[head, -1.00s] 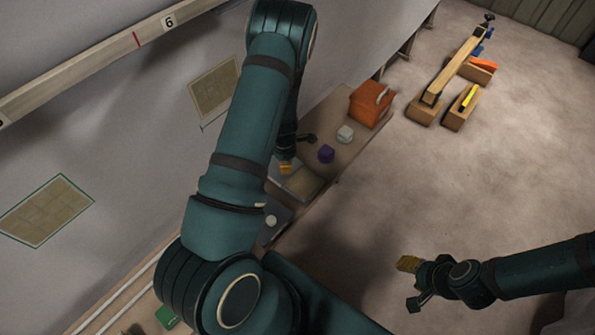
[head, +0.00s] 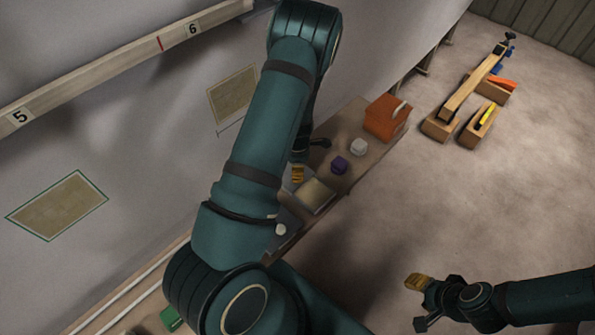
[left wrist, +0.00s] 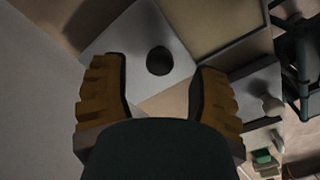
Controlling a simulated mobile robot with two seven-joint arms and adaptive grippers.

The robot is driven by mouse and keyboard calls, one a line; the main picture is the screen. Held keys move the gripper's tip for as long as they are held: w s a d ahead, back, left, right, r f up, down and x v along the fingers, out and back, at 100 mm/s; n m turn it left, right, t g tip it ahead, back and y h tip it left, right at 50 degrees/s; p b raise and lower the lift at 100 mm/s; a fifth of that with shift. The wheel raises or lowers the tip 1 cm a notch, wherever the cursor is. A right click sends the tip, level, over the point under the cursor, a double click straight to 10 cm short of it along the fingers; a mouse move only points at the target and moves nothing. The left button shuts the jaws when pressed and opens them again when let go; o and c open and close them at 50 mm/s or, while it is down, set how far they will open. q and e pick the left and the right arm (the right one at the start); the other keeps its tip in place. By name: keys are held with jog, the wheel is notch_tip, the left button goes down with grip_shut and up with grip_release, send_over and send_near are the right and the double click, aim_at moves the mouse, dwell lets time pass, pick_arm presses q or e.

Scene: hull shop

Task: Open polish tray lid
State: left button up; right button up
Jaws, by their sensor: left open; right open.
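In the left wrist view a light grey plate (left wrist: 150,45) with a dark round spot or knob lies just beyond the open fingers; I cannot tell if it is the polish tray's lid. Beside it is a tan-filled tray (head: 317,195), also in the left wrist view (left wrist: 235,55). Past that lies a second grey plate with a pale knob (head: 281,230), at right in the left wrist view (left wrist: 268,100). My left gripper (left wrist: 160,95) is open and empty; in the head view its yellow fingertips (head: 297,174) are above the bench by the tray. My right gripper (head: 418,303) is open and empty, over the floor.
Along the bench (head: 372,150) stand a purple jar (head: 339,165), a white jar (head: 359,147) and an orange box (head: 385,118). A grey wall runs close behind the bench. Wooden blocks with a beam (head: 468,90) stand on the floor at top right.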

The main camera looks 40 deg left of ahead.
pick_arm(q)
notch_tip(320, 180, up, 9)
jog(key=shift+r, duration=0.2)
dwell(0.6)
